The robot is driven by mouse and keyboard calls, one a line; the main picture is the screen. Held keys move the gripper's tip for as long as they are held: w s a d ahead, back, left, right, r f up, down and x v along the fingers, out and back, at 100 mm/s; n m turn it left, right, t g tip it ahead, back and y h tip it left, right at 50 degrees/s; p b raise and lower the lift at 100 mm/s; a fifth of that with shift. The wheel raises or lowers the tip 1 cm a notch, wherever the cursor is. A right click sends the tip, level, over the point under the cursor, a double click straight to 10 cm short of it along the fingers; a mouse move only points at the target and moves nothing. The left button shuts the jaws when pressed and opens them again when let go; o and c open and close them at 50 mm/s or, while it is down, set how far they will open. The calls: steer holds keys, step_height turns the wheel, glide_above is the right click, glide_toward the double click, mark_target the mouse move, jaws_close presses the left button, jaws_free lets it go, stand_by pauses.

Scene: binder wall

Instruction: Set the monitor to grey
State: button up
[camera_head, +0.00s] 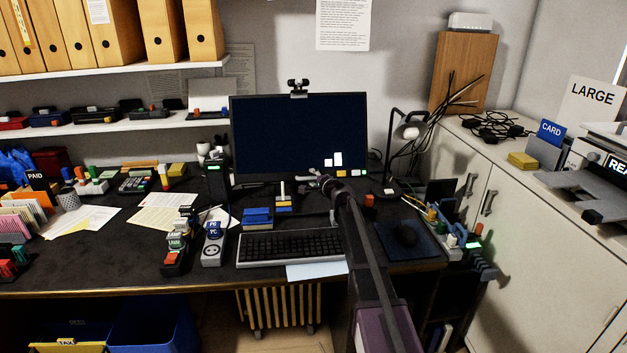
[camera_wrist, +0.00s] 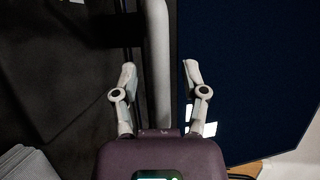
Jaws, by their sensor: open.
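The monitor (camera_head: 290,128) stands upright at the back of the desk, and its screen is dark blue. Two small white patches show at the screen's lower right. Small light and yellow pieces (camera_head: 341,173) sit along its lower right edge. The screen also fills the right of the wrist view (camera_wrist: 255,65). My gripper (camera_head: 322,182) is in front of the monitor's lower edge. In the wrist view my gripper (camera_wrist: 160,70) is open, with a pale bar (camera_wrist: 158,50) visible between its fingers. I cannot tell whether they touch it.
A desk lamp (camera_head: 396,150) stands right of the screen. Papers and small items crowd the left.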

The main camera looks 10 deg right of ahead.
jaws_close()
steer(key=shift+w+d+f+b, duration=0.1)
steer(key=shift+w+f+b, duration=0.55)
steer(key=shift+w, duration=0.3)
steer(key=shift+w+d+f+b, duration=0.1)
steer(key=shift+w+f+b, duration=0.5)
steer(key=shift+w, duration=0.35)
steer(key=shift+w+f, duration=0.1)
steer(key=shift+w, duration=0.35)
jaws_free()
steer(key=shift+s, duration=0.15)
